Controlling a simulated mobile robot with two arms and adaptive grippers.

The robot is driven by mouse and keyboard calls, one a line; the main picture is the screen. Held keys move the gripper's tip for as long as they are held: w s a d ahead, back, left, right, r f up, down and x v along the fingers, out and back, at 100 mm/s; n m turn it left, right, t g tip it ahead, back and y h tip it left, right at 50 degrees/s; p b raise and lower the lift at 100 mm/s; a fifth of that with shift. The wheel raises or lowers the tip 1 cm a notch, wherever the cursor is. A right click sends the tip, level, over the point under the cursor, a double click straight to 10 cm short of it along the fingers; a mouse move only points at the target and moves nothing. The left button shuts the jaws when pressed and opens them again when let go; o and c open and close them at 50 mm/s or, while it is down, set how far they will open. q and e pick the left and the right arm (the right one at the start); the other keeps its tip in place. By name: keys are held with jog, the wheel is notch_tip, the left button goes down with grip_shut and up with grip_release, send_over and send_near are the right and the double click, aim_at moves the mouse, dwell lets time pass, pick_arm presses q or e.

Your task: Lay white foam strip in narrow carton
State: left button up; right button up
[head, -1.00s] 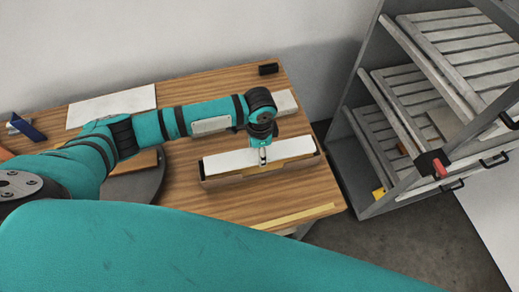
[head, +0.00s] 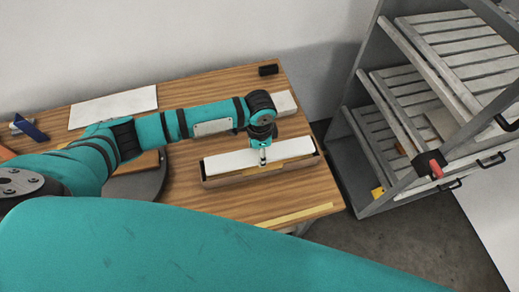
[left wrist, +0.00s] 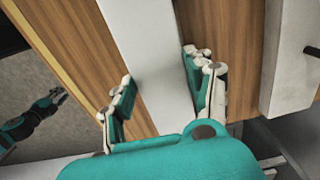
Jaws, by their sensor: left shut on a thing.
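The white foam strip (head: 229,160) is a long flat white bar lying along the narrow carton (head: 240,179), a long brown box near the table's right end. I cannot tell how deep the strip sits between the carton walls. My left gripper (head: 264,160) points down at the strip's middle and is shut on it. In the left wrist view, the strip (left wrist: 140,45) passes between the fingers of my left gripper (left wrist: 163,92). A small teal gripper (left wrist: 60,97), apparently my right one, shows over the floor; its jaw state is unclear.
A pale block (head: 285,104) lies behind the carton. A black object (head: 268,70) stands at the table's back edge. A white sheet (head: 115,106) and a blue item (head: 32,129) are at left. A grey rack (head: 375,200) stands right of the table.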

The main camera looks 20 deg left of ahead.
pick_arm(q)
jog(key=shift+f, duration=0.15)
jog(key=shift+f+b, duration=0.55)
jog(key=shift+f, duration=0.35)
jog(key=shift+f+b, duration=0.9)
jog(key=shift+f, duration=0.7)
jog(key=o, duration=0.3)
jog(key=shift+o, duration=0.2)
jog(key=o, duration=0.6)
notch_tip(320, 180, up, 12)
